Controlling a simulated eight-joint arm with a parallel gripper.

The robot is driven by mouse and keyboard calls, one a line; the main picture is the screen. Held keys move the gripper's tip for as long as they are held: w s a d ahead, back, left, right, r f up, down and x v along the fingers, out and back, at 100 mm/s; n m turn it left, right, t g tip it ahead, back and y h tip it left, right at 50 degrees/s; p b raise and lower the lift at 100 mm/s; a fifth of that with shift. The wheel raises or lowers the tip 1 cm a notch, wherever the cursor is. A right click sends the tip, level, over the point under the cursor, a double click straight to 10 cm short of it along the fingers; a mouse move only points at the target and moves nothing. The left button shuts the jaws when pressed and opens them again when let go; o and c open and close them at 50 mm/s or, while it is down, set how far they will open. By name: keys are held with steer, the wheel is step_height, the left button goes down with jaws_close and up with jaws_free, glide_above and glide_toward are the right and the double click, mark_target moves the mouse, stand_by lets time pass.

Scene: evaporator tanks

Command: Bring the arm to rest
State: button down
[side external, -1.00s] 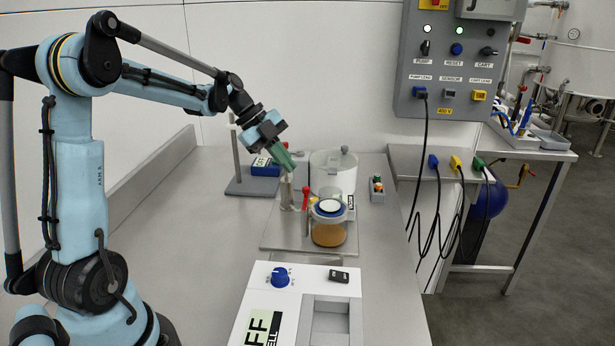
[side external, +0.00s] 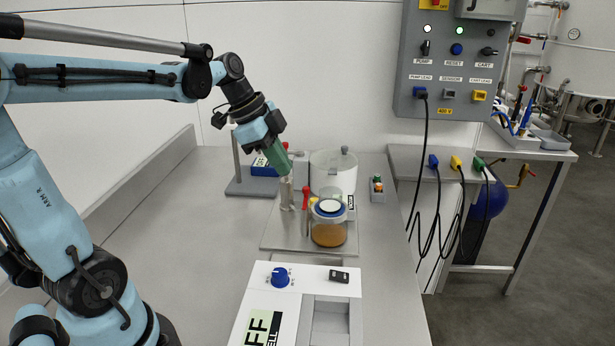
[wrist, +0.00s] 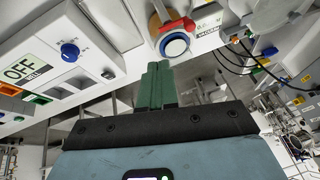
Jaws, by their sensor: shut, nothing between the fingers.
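My gripper (side external: 284,168) has green fingers that are shut and empty. In the side view it points down and to the right, just above a clear upright cylinder (side external: 287,193) on the bench; whether it touches the cylinder's top I cannot tell. In the wrist view the green fingers (wrist: 157,68) are pressed together, with the blue-and-white lid of a jar (wrist: 174,46) beyond them. In the side view this jar (side external: 329,233) holds brown contents and stands on a metal tray (side external: 277,238).
A white device with a blue knob (side external: 280,277) and an OFF label stands in front. A red-topped item (side external: 305,197), a white round vessel (side external: 333,173) and a stand (side external: 238,175) are close by. A grey control panel (side external: 459,60) hangs right. The bench's left side is clear.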

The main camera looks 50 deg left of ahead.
steer(key=s+d+f+n+t+y, duration=0.2)
steer(key=s+d+f+n, duration=0.3)
steer(key=s+d+n, duration=0.2)
steer(key=shift+d+n+t+y, duration=0.3)
steer(key=shift+d+n, duration=0.65)
steer(key=shift+n, duration=1.05)
